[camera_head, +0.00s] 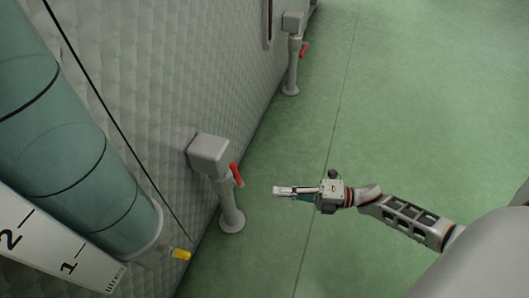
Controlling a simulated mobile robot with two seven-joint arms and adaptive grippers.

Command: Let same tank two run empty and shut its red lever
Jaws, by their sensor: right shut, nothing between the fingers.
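The near outlet (208,155) is a grey box with a pipe going down to a round foot on the floor, beside the padded grey wall. Its red lever (236,174) sits on the right side of the pipe and slants down to the right. I cannot tell from this angle whether the valve is open. No number shows on this outlet. My right gripper (278,191) is shut and empty, to the right of the red lever and apart from it, pointing left. My left gripper is not in view.
A teal cylinder (60,165) with dark rings and a white scale plate (45,240) marked 1 and 2 fills the left. A yellow-tipped fitting (181,254) is at its lower end. A second outlet (292,22) with a red lever stands farther back. Green floor is clear rightward.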

